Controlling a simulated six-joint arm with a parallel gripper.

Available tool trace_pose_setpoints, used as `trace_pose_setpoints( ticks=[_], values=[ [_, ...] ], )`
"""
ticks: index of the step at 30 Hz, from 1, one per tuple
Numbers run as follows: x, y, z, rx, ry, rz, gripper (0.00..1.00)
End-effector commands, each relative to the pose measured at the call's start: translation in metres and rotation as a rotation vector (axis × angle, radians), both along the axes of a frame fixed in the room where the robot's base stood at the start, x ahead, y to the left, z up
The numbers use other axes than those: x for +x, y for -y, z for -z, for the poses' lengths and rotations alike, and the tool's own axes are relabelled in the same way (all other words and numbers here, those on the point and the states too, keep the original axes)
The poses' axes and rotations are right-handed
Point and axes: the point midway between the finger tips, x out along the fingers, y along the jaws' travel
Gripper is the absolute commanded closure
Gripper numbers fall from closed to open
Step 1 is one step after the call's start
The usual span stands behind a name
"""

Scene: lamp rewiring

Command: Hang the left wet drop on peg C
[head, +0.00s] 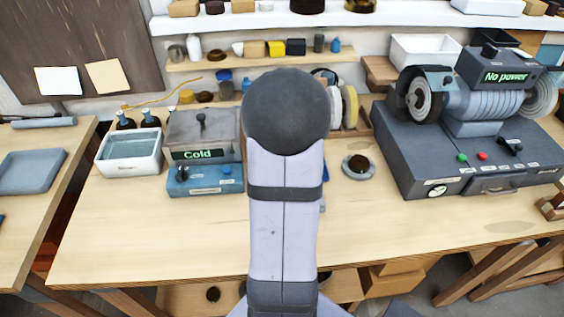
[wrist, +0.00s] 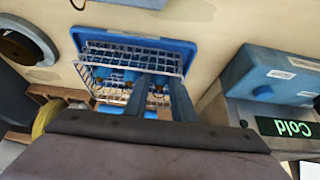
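A white wire rack (wrist: 92,72) stands in a blue tray (wrist: 185,47) in the wrist view. Small brass-and-blue pieces (wrist: 130,77) show inside the rack; I cannot tell which one is the left wet drop. The two dark blue fingers of my gripper (wrist: 160,80) reach over the rack. They are apart, with a gap between them, and I see nothing clearly held. In the head view my arm hides the gripper and nearly all of the tray. I cannot make out peg C in either view.
A blue-grey heater unit reading "Cold" (head: 197,154) and a white basin (head: 128,153) stand left of my arm. A round dark dish (head: 358,167) and a grinder reading "No power" (head: 470,120) are to the right. The front bench top (head: 150,235) is clear.

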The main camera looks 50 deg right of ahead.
Motion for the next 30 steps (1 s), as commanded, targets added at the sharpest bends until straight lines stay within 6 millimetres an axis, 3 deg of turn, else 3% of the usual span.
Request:
trace_pose_setpoints(
  ticks=[3, 5, 16, 30],
  values=[
    [0.000, 0.000, 0.000, 0.000, 0.000, 0.000, 0.77],
    [0.000, 0.000, 0.000, 0.000, 0.000, 0.000, 0.91],
    [0.000, 0.000, -0.005, 0.000, 0.000, 0.000, 0.91],
    [0.000, 0.000, -0.035, 0.000, 0.000, 0.000, 0.91]
  ],
)
